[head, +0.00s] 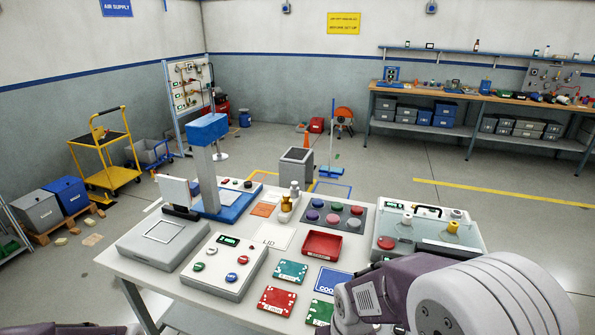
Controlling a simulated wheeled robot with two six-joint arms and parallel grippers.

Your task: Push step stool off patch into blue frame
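A grey block-like stool with a dark top (296,170) stands upright on the floor just behind the white table, which hides part of its foot. I take it to be the step stool. A blue outline on the floor (335,184) lies close to its right and is partly hidden by the table and the things on it. A yellow outline (262,173) shows on the floor to its left; I cannot tell whether it marks the patch. My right arm fills the lower right corner, but its fingertips do not show. Only a sliver of my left arm shows at the bottom left.
The white table (180,285), crowded with panels, a red tray (323,244) and a clear-lidded case (430,232), stands in front. A blue broom (331,168) stands beside the stool. A yellow cart (108,160) is at left. Floor at right is open.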

